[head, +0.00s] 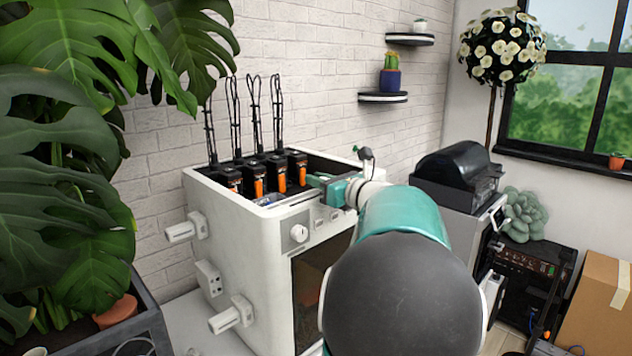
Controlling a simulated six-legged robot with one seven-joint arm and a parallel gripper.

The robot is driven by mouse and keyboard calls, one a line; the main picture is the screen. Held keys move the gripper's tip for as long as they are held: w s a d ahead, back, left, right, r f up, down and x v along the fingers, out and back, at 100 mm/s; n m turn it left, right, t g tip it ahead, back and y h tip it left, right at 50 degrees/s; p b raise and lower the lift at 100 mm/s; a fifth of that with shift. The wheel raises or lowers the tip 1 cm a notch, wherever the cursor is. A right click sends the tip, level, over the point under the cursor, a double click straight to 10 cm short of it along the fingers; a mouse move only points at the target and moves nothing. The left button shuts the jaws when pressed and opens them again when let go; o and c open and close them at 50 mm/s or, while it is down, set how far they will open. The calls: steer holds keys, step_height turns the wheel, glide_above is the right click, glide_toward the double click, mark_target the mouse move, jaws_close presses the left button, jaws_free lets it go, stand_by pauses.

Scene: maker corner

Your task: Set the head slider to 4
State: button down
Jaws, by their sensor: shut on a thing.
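The white printer-like machine (255,238) stands against the brick wall, with an open top. Several black head units (298,160) with orange fronts stand in a row inside it, cables rising from them. My gripper (316,182) reaches in over the machine's front right rim, just right of the rightmost head unit. It is shut on a small part there, most likely the head slider. The fingers and the rim hide this part, so its exact position and any scale marks cannot be read. A round white knob (299,233) is on the front face.
My arm covers the machine's right front. A black-topped machine (455,165) stands close on the right, with a cardboard box (597,305) beyond. Large plant leaves (60,190) crowd the left. White spool-holder-like arms (183,229) stick out from the machine's left side.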

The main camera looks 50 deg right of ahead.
steer(key=c, duration=1.4)
jaws_free()
steer(key=shift+d, duration=0.3)
steer(key=shift+o, duration=0.2)
steer(key=shift+a, duration=0.15)
steer(key=s+a, duration=0.1)
steer(key=s, duration=1.2)
steer(key=shift+s+a, duration=0.3)
steer(key=shift+s, duration=0.1)
